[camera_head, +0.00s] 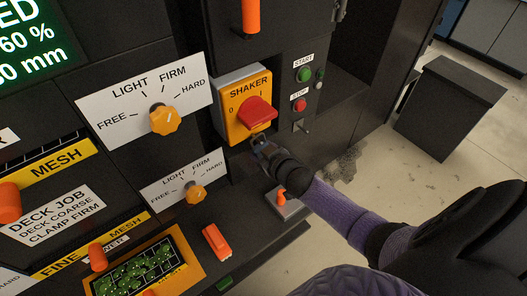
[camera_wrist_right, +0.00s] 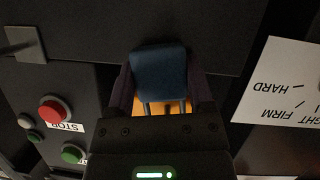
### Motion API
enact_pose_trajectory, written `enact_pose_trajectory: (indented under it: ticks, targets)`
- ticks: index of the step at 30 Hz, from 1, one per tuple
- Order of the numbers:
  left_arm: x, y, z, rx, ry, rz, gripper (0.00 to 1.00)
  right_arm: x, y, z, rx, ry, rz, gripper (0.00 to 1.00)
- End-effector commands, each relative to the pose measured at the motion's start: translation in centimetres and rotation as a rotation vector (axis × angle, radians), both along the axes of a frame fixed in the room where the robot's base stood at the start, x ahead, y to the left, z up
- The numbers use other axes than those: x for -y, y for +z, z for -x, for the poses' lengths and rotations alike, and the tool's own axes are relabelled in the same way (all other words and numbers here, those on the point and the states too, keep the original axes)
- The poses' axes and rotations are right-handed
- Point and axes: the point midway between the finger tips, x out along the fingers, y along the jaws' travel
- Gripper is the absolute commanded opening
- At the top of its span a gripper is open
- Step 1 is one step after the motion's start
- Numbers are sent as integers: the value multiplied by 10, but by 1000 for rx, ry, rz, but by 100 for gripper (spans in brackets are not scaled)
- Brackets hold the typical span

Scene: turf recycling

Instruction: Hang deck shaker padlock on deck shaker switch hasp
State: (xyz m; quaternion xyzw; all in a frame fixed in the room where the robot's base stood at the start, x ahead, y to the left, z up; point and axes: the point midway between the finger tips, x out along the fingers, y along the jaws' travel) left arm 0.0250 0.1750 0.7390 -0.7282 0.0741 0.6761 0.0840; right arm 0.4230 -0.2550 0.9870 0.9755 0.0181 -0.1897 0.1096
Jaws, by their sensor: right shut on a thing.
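The deck shaker switch is a yellow-orange box (camera_head: 232,123) labelled SHAKER, with a red rotary handle (camera_head: 257,112). A small metal piece, perhaps the hasp, shows at its lower edge (camera_head: 260,139). My right gripper (camera_head: 264,147) is just below this box. In the right wrist view the gripper (camera_wrist_right: 160,85) is shut on the blue padlock body (camera_wrist_right: 160,72). Two shackle legs extend from the padlock toward the orange box (camera_wrist_right: 160,106). The shackle's end is hidden, so I cannot tell whether it passes through the hasp. My left gripper is not in view.
Green START (camera_head: 304,74) and red STOP (camera_head: 299,105) buttons are right of the switch. Dials with orange knobs (camera_head: 165,119) (camera_head: 195,193) are to its left. Open floor (camera_head: 390,165) is at right.

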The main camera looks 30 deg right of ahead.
Motion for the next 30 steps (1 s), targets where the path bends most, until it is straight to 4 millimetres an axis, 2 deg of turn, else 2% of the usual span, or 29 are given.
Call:
enact_pose_trajectory:
  ticks: [15,16,18,20,21,29,30]
  targets:
    - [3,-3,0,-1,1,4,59,0,-3,0,0,0,0,3]
    - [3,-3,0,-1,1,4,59,0,-3,0,0,0,0,69]
    - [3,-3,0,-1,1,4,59,0,-3,0,0,0,0,84]
    - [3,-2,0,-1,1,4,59,0,-3,0,0,0,0,97]
    - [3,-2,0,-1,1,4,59,0,-3,0,0,0,0,100]
    - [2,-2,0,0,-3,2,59,0,-3,0,-1,0,0,100]
    - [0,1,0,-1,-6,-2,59,0,0,5,-2,0,0,100]
